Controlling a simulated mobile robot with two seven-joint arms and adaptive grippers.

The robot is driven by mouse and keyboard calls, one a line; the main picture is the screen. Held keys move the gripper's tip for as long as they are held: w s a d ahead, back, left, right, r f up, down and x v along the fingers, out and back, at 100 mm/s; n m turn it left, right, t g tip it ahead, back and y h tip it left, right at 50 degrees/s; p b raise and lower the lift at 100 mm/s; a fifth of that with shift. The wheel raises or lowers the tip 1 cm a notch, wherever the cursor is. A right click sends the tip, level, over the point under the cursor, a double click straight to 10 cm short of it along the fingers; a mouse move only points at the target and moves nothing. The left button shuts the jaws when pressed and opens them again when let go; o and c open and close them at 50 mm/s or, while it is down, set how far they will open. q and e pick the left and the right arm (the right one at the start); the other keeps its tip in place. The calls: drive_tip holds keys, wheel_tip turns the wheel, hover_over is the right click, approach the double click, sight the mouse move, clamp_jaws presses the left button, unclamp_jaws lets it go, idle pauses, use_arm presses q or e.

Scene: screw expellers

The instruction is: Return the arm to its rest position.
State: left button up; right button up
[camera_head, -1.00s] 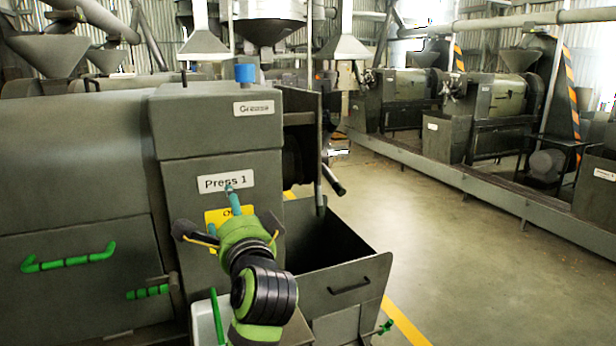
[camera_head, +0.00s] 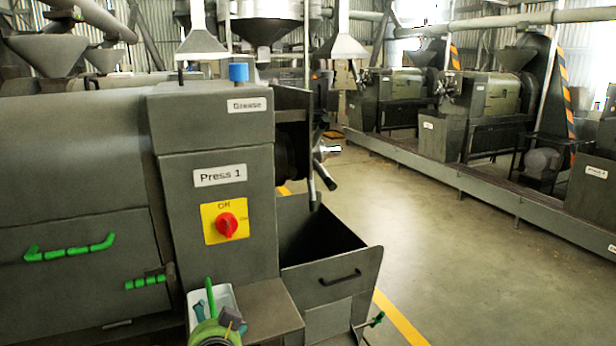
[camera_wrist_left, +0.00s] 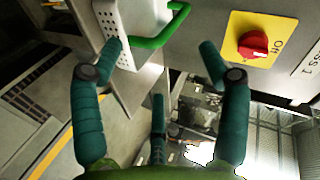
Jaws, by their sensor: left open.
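My left gripper (camera_head: 216,322) is low at the bottom edge of the head view, partly cut off, in front of a white container. In the left wrist view its teal fingers (camera_wrist_left: 160,62) are spread apart with nothing between them. The red rotary switch (camera_head: 227,225) on its yellow plate is on the front of Press 1 (camera_head: 215,130), above and clear of the gripper. The switch also shows at the upper right of the left wrist view (camera_wrist_left: 253,44). My right gripper is in neither view.
The white perforated container (camera_wrist_left: 128,25) with a green handle (camera_wrist_left: 165,28) is close to the fingers. An open grey bin (camera_head: 335,285) stands right of the press. Green handles (camera_head: 70,248) stick out from the press side. The floor (camera_head: 440,240) at the right is clear.

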use_arm(q)
drive_tip(key=s+a+f+n+g+h, duration=0.2)
drive_tip(key=s+f+n+g, duration=0.15)
drive_tip(key=s+f, duration=0.85)
drive_tip(key=s+f+n+g+h, duration=0.1)
drive_tip(key=s+f+n+g, duration=0.15)
drive_tip(key=s+f, duration=0.45)
drive_tip(key=s+f+n+g+h, duration=0.1)
drive_tip(key=s+f+g, duration=0.15)
drive_tip(key=s, duration=0.85)
wheel_tip(320, 180, down, 24)
drive_tip(key=s+g, duration=0.2)
drive_tip(key=s+a+f+b, duration=0.1)
drive_tip(key=s+a+f, duration=0.1)
drive_tip(key=s+f, duration=1.1)
drive_tip(key=shift+s+a+f+g, duration=0.35)
drive_tip(key=shift+s+a+f, duration=0.05)
drive_tip(key=shift+s, duration=0.8)
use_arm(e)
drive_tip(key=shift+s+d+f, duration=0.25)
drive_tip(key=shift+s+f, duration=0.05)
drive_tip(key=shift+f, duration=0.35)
